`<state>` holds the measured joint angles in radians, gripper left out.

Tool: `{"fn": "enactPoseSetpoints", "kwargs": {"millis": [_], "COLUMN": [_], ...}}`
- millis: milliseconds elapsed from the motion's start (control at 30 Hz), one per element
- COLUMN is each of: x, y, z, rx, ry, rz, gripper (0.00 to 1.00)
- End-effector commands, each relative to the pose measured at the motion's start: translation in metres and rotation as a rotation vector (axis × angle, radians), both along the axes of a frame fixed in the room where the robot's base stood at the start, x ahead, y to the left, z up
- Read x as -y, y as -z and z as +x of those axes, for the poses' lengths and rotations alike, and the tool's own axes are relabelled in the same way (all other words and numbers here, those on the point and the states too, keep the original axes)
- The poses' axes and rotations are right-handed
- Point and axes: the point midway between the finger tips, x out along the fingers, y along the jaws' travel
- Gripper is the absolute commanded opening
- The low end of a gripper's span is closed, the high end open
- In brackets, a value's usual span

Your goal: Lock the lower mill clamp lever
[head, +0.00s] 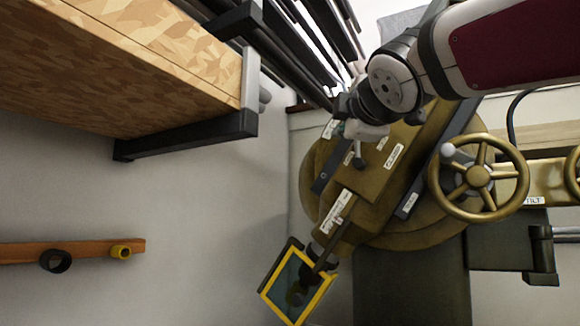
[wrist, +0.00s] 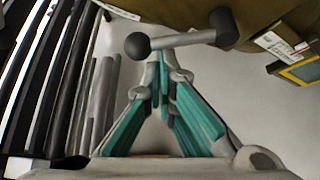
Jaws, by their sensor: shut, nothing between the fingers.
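My gripper (head: 345,128) is at the upper left of the brass-coloured mill head (head: 362,205) in the head view. In the wrist view its teal-padded fingers (wrist: 162,62) are shut with nothing between them. A grey lever with a black ball knob (wrist: 137,45) lies across, just beyond the fingertips. The wrist view does not show clearly whether they touch it. A small grey lever (head: 359,158) shows below my gripper in the head view. I cannot tell from the labels which clamp it belongs to.
A yellow-framed panel (head: 272,288) hangs at the mill's lower end. A spoked brass handwheel (head: 479,175) is at the right. A wooden shelf (head: 130,60) on a dark bracket and dark bars stand at the upper left.

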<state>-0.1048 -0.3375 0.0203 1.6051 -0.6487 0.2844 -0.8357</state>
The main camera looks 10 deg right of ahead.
Motion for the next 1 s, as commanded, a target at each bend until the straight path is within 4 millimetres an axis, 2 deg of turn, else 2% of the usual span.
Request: {"fn": "enactPoseSetpoints", "kwargs": {"millis": [167,500,1000], "x": [0.007,0.012,0.017], "y": [0.002,0.002,0.001], "z": [-0.002,-0.007,-0.012], "rx": [0.047,0.052,0.124], "ry": [0.006,0.002,0.002], "rz": [0.066,0.072,0.171], "gripper": [0.00,0.00,0.00]}}
